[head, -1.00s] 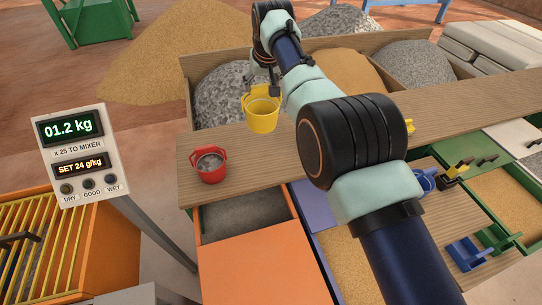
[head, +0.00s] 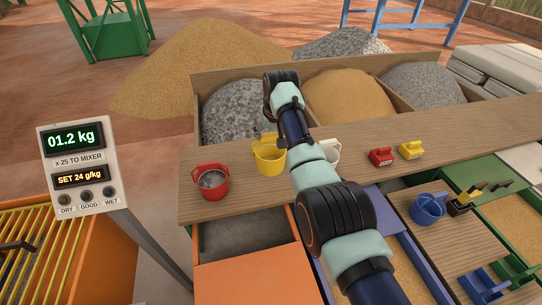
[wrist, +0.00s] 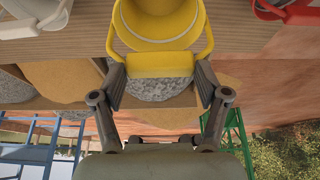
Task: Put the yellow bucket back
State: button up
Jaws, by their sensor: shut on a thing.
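The yellow bucket (head: 270,160) is upright at the wooden shelf, between the red bucket (head: 212,182) and the partly hidden white bucket (head: 331,150). I cannot tell whether its base touches the shelf or hangs just above it. In the wrist view, my gripper (wrist: 160,72) is shut on the yellow handle grip (wrist: 160,64), one finger at each end. The yellow bucket (wrist: 160,22) shows beyond the handle and looks empty. In the head view, my arm hides most of the fingers. The red bucket holds grey material.
The wooden shelf (head: 450,128) also bears a red block-like item (head: 381,157) and a yellow one (head: 411,150) to the right. Bays of gravel (head: 232,110) and sand (head: 345,97) lie behind. A scale display (head: 80,160) reads 01.2 kg. A blue cup (head: 428,208) stands front right.

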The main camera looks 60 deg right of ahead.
jog(key=b, duration=0.1)
send_near(271, 150)
jog(key=f, duration=0.1)
jog(key=a+f, duration=0.2)
jog(key=f, duration=0.1)
jog(key=shift+f, duration=0.1)
jog(key=o, duration=1.8)
jog(key=p+v, duration=0.3)
jog(key=v, duration=0.9)
